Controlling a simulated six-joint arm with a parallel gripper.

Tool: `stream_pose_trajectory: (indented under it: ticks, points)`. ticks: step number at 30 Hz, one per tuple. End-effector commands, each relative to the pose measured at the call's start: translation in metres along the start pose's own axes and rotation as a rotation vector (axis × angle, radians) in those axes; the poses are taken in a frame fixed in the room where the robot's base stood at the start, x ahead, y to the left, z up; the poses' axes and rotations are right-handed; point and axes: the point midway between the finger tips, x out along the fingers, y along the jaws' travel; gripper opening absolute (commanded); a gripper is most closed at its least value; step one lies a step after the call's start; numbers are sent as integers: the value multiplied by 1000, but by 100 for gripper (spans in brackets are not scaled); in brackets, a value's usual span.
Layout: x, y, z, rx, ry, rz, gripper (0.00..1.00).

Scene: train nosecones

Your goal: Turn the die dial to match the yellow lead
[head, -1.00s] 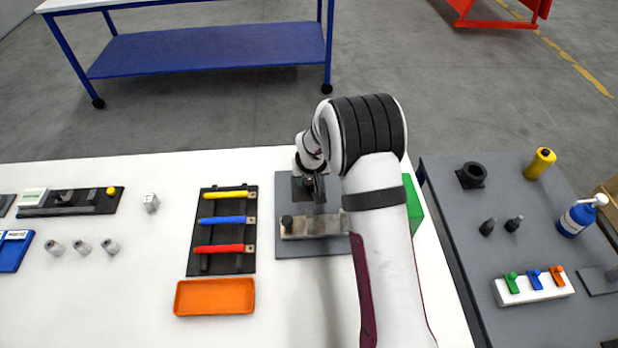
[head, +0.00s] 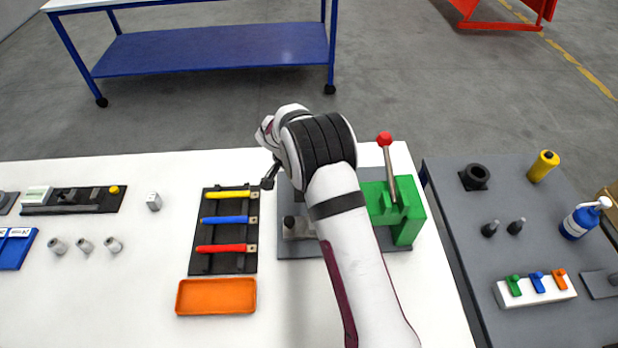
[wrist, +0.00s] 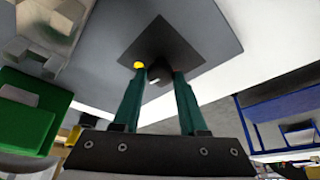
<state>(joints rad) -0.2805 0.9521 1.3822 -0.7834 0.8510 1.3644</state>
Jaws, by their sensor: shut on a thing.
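The die dial is a dark square plate (wrist: 187,45) on a grey base, with a small dark knob (wrist: 155,78) and a yellow dot (wrist: 138,65) at the left in the wrist view. My gripper (wrist: 160,74) has its teal fingers on either side of the knob, shut on it. I cannot tell exactly where the knob points. In the head view my arm hides the dial and fingertips. The yellow lead (head: 228,195) lies at the top of a black rack (head: 232,265), above a blue lead (head: 222,219) and a red lead (head: 220,249). Each has a metallic right end.
A green press (head: 407,222) with a red-knobbed lever (head: 385,139) stands right of my arm on the grey base plate (head: 290,247). An orange tray (head: 215,296) lies below the rack. Small metal cylinders stand at the left. White table is free between them and the rack.

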Motion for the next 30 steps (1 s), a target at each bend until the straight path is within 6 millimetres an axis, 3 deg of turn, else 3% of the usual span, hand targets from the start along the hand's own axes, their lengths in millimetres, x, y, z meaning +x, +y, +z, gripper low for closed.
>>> stream_pose_trajectory:
  ticks: [15, 30]
  points:
    - [1, -3, 2, 319, -4, 133, 0]
    - [1, -4, 2, 395, -5, 165, 0]
